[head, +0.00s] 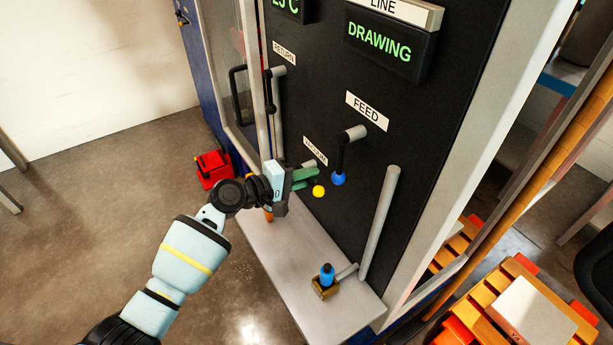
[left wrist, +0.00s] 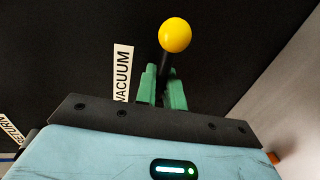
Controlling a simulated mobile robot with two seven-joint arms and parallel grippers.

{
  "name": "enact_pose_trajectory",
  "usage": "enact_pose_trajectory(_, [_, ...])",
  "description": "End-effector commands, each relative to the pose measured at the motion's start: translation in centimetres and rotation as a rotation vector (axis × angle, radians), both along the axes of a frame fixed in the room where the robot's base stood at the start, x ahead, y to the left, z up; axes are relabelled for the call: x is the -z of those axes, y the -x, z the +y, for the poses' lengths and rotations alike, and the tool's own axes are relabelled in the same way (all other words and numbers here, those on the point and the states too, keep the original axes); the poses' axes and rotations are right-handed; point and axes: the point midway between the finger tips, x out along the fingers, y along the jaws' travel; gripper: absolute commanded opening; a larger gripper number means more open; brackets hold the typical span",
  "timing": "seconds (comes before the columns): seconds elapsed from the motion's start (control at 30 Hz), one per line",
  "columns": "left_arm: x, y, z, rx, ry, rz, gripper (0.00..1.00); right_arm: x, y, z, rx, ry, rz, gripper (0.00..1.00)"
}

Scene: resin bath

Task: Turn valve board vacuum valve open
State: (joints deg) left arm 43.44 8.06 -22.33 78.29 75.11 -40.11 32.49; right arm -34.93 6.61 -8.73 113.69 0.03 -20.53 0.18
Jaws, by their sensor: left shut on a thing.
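The vacuum valve has a yellow ball knob (head: 319,191) on a black lever, low on the black valve board (head: 425,125). Its VACUUM label (head: 315,151) is just above it. My left gripper (head: 306,180) reaches in from the left at the board. In the left wrist view, its green fingers (left wrist: 162,88) are shut on the black lever, just below the yellow knob (left wrist: 175,35). The VACUUM label (left wrist: 122,72) stands left of the fingers there. The valve's pivot is hidden behind the gripper. My right gripper is in neither view.
The blue-knobbed FEED lever (head: 339,178) hangs close to the right of the yellow knob. The RETURN lever (head: 269,92) is up left. A grey ledge (head: 300,268) below carries a small blue-topped fitting (head: 326,276). A red object (head: 213,168) sits on the floor at left.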

Motion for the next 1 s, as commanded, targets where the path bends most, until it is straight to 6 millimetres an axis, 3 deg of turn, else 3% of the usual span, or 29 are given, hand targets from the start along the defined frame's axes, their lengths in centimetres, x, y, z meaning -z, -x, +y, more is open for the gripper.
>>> enact_pose_trajectory(0.13, [0.0, 0.0, 0.0, 0.001, 0.003, 0.002, 0.0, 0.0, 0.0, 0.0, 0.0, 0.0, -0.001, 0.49])
enact_pose_trajectory(0.17, [0.0, 0.0, 0.0, 0.001, 0.003, 0.002, 0.12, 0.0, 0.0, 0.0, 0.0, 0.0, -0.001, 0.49])
enact_pose_trajectory(0.3, [0.0, 0.0, 0.0, 0.001, 0.002, 0.001, 0.28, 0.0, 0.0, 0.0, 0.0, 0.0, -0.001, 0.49])
enact_pose_trajectory(0.67, [-0.1, 0.3, 0.5, -0.001, 0.001, -0.001, 0.28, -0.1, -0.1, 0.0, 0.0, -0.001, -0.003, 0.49])
enact_pose_trajectory(1.0, [-1.1, 3.2, 4.4, 0.0, -0.002, -0.001, 0.28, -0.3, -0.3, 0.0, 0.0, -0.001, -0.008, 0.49])
